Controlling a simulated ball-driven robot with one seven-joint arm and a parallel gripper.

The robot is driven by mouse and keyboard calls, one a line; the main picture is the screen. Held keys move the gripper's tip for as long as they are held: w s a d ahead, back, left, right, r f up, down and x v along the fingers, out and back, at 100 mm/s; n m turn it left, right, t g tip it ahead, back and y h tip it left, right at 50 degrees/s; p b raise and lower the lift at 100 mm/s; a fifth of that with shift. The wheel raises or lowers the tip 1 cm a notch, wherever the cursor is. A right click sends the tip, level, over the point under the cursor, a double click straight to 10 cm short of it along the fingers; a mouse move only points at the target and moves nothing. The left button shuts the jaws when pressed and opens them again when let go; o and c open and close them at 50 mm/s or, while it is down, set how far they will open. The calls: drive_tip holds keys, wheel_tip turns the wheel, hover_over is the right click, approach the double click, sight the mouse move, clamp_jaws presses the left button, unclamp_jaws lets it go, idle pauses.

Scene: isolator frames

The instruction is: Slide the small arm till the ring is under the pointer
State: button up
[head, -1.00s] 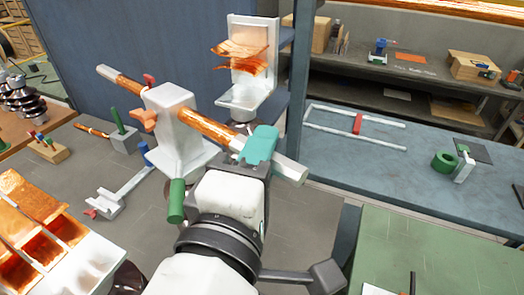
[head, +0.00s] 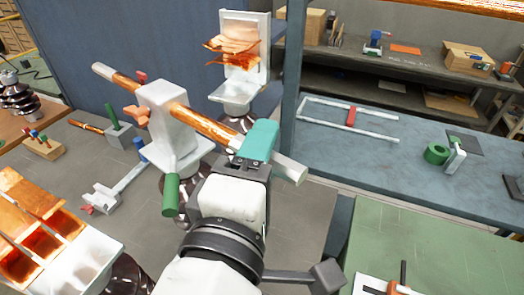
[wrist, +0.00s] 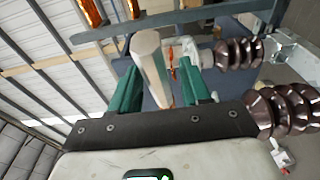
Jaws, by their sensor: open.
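A long bar (head: 208,124), copper in the middle with pale faceted ends, passes through the head of a white stand (head: 172,140). A small red piece (head: 141,76) shows behind the bar by the stand's top, and an orange wing-shaped knob (head: 134,115) is on the stand's left side. I cannot tell which parts are the ring and the pointer. My gripper (head: 260,138), with teal fingers, is at the bar's right part. In the wrist view the open fingers (wrist: 163,82) stand on either side of the bar's pale end (wrist: 148,52); whether they touch it is unclear.
A green handle (head: 170,195) and a pale jointed lever (head: 115,187) are near the stand's foot. A white holder with copper sheets (head: 236,50) stands behind the bar. A copper-lined tray (head: 75,262) is at lower left.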

drive_tip(key=b+v, duration=0.1)
drive_tip(key=v, duration=0.9)
drive_tip(key=shift+s+b, duration=0.35)
drive_tip(key=shift+b, duration=0.05)
drive_tip(key=shift+a, duration=0.1)
